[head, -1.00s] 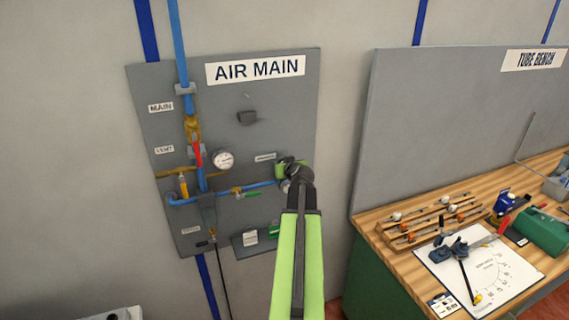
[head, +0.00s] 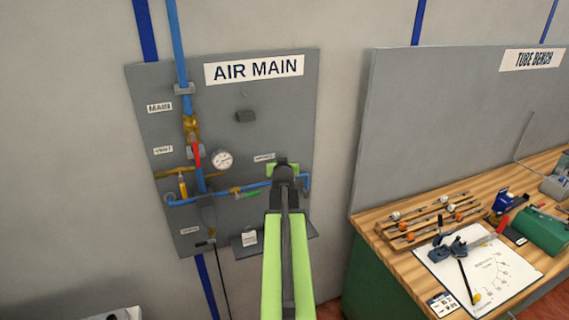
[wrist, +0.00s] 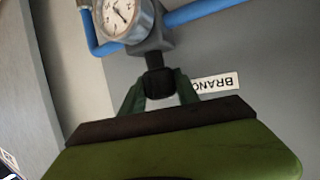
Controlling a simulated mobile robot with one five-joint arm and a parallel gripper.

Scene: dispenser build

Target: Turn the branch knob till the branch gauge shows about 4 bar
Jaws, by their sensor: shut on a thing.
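The branch knob (wrist: 158,84) is a small black knob below the regulator body in the wrist view. My gripper (wrist: 160,90) has a finger on each side of it and is shut on it. The branch gauge (wrist: 124,17) is a round white dial beside the regulator, cut off by the top edge; its needle shows, but the reading is too small to tell. A white label with part of the word BRANCH (wrist: 215,84) is next to the knob. In the head view my gripper (head: 284,172) covers the knob and the branch gauge.
The AIR MAIN panel (head: 285,120) carries blue pipes, a red-handled valve (head: 196,155) and another white gauge (head: 222,160). The tube bench (head: 400,270) with tools stands at the right.

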